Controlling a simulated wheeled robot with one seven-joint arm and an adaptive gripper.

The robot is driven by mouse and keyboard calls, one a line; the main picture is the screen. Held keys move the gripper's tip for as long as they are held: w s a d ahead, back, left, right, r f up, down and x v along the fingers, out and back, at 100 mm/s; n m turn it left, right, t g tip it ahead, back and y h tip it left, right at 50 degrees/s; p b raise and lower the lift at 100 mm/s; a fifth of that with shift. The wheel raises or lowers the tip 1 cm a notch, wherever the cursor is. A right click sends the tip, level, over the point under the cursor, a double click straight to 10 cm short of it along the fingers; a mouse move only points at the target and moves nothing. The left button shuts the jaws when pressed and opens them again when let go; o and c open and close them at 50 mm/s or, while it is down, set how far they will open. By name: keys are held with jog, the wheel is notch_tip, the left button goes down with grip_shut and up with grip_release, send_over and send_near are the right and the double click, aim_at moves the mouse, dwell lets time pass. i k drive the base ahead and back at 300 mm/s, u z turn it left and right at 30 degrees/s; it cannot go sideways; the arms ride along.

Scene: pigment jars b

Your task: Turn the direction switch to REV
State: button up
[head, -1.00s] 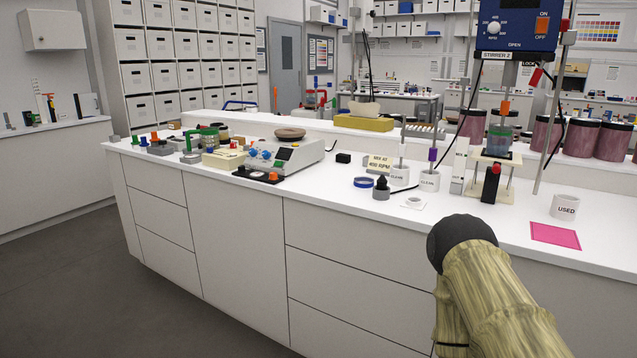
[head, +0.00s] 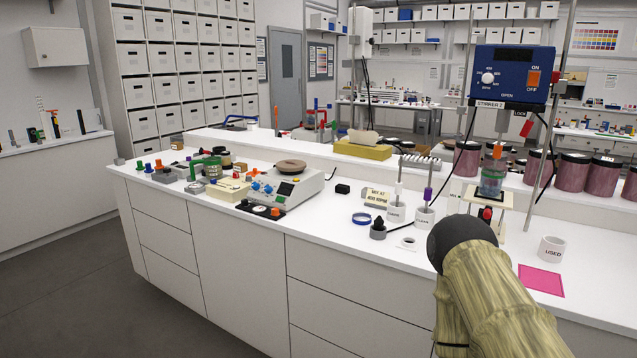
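A blue stirrer head (head: 511,74) labelled STIRRER 2 hangs on a stand at the right of the bench. Its face has a white speed dial (head: 488,78) and an orange ON/OFF switch (head: 534,78). A white machine (head: 292,187) with a round brown top, a small dark display and blue knobs stands on the bench left of centre. I cannot make out REV lettering or tell which control is the direction switch. My arm shows at lower right; my gripper is out of view.
The white bench (head: 330,222) runs across the view. A white USED cup (head: 551,249) and pink square (head: 541,280) are at right. White cups (head: 423,218), a blue ring (head: 361,219) and a MIX AT sign (head: 376,196) stand mid-bench. Dark floor (head: 60,290) is open at left.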

aim_at(555, 77)
jog(key=u, duration=1.4)
jog(key=k, duration=1.5)
jog(key=z, duration=1.9)
jog(key=i, duration=0.5)
jog(key=z, duration=0.05)
